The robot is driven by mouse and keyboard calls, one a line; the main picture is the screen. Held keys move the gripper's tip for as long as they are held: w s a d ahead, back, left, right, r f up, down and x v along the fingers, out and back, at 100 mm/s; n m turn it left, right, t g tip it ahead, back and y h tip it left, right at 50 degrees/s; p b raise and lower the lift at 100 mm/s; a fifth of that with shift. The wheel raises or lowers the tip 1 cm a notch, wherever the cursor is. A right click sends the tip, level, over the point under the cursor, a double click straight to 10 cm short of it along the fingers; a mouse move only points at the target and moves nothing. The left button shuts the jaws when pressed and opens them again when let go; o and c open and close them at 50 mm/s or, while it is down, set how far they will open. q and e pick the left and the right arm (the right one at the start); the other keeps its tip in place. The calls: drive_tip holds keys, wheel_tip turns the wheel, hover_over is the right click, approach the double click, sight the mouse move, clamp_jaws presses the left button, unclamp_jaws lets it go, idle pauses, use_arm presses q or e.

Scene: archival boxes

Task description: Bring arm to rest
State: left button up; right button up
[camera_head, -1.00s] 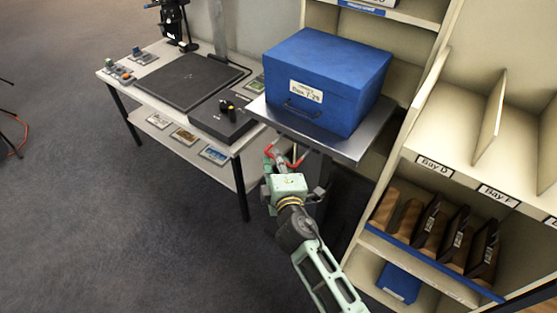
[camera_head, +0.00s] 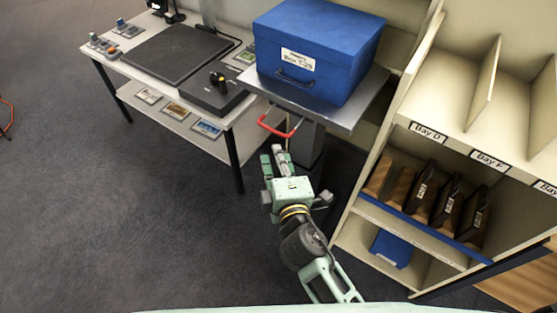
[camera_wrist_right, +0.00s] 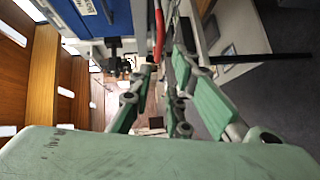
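My right gripper (camera_head: 279,160) is in the middle of the head view, below the front edge of a metal platform (camera_head: 345,113). Its fingers stand apart with nothing between them, which also shows in the right wrist view (camera_wrist_right: 168,100). A red handle (camera_head: 279,128) sticks out under the platform edge, just beyond the fingertips, with a small gap in the head view. The red handle also shows at the top of the right wrist view (camera_wrist_right: 159,32). My left gripper is in neither view.
A blue archival box (camera_head: 318,50) stands on the platform. A table (camera_head: 110,66) with a black flat pad (camera_head: 177,54) is at the left. Shelving (camera_head: 400,145) with several dark files stands close on the right. The carpet (camera_head: 130,220) at the left is clear.

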drive_tip(key=shift+s+d+r, duration=0.1)
drive_tip(key=shift+s, duration=0.55)
drive_tip(key=s+d+f+m+g+p, duration=0.1)
drive_tip(key=s+d+f+m+g, duration=0.2)
drive_tip(key=f, duration=0.8)
drive_tip(key=s+d+f+m+g+h, duration=0.1)
drive_tip(key=s+d+f+g, duration=0.35)
drive_tip(key=f, duration=0.75)
drive_tip(key=s+d+f+m+g+p, duration=0.1)
drive_tip(key=s+f+m, duration=0.1)
drive_tip(key=s+f, duration=0.65)
drive_tip(key=s+d+f+m+g, duration=0.2)
drive_tip(key=s+d+f+m, duration=0.1)
drive_tip(key=s+f, duration=0.3)
drive_tip(key=s+d+f+m+g+h, duration=0.1)
drive_tip(key=s+d+f+m+g, duration=0.1)
drive_tip(key=s+d+f, duration=0.4)
drive_tip(key=s+d+f+m+g, duration=0.2)
drive_tip(key=s+d+f+m, duration=0.2)
drive_tip(key=s, duration=0.9)
drive_tip(key=shift+s+d+f+m+g+h+p, duration=0.15)
drive_tip(key=shift+s+f+m+g+h+p, duration=0.25)
drive_tip(key=shift+f, duration=0.5)
